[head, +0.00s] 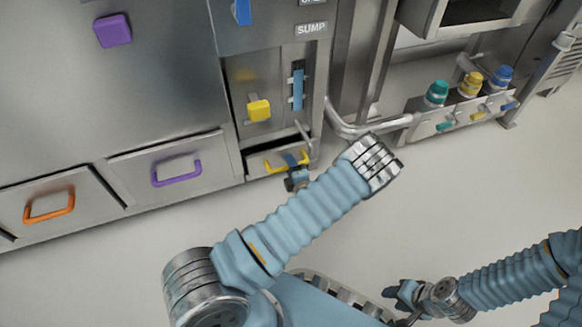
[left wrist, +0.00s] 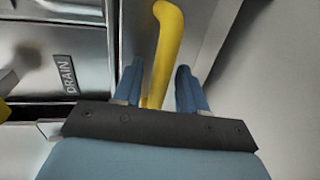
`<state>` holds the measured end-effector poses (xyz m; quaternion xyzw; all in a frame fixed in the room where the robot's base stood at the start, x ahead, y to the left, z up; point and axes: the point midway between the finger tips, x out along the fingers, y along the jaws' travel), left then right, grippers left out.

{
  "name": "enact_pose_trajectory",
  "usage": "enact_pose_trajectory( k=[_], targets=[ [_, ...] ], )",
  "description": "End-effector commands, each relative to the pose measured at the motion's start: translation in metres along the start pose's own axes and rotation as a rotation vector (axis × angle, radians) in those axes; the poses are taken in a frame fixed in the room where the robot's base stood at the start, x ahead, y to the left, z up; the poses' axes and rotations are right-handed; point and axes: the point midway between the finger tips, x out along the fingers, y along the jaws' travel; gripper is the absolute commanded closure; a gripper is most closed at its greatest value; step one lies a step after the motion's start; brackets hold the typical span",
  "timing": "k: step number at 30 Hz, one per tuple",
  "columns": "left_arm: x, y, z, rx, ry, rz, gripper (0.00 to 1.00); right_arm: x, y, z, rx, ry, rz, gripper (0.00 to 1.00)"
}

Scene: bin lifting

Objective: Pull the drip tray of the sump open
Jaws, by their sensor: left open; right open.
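The sump's drip tray (head: 257,165) is the low metal drawer at the foot of the sump unit, with a yellow bar handle (head: 273,167). My left gripper (head: 296,165) is at this handle. In the left wrist view the yellow handle (left wrist: 167,35) runs between the two blue fingers of my left gripper (left wrist: 160,85), which are open with a gap on each side. My left gripper hides part of the handle and tray front in the head view. My right gripper (head: 402,293) is open and empty, low over the floor at the lower right.
The SUMP label (head: 311,29) is above. A yellow knob (head: 258,109) and a blue handle (head: 298,88) sit above the tray. Drawers with purple (head: 177,175) and orange (head: 49,208) handles are to the left. A bent pipe (head: 370,127) is to the right. The floor in front is clear.

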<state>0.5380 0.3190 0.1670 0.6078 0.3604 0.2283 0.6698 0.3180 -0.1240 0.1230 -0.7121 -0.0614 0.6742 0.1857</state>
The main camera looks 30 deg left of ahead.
Motion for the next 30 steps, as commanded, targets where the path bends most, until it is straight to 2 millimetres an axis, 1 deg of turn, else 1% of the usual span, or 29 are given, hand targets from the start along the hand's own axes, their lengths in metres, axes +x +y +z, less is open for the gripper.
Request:
enact_pose_trajectory(
  k=[5, 13, 23, 26, 29, 30],
  targets=[
    [0.0, 0.0, 0.0, 0.0, 0.0, 0.0, 0.59, 0.0, 0.0, 0.0, 0.0, 0.0, 0.0, 0.57],
    [0.0, 0.0, 0.0, -0.001, 0.0, 0.0, 1.0, 0.0, 0.0, 0.0, 0.0, 0.0, 0.0, 0.57],
    [-0.002, 0.0, 0.0, 0.0, 0.0, -0.001, 1.0, -0.001, 0.0, 0.0, 0.0, 0.0, 0.0, 0.57],
    [-0.01, -0.001, 0.0, 0.001, 0.0, -0.001, 1.0, -0.004, -0.002, 0.0, 0.0, 0.0, 0.0, 0.57],
    [-0.025, -0.004, 0.0, 0.002, -0.002, -0.003, 1.0, -0.009, -0.003, 0.0, 0.0, -0.001, 0.0, 0.57],
    [-0.034, -0.004, 0.001, 0.003, -0.003, -0.003, 1.0, -0.011, -0.004, 0.0, -0.001, -0.002, 0.0, 0.57]
  ],
)
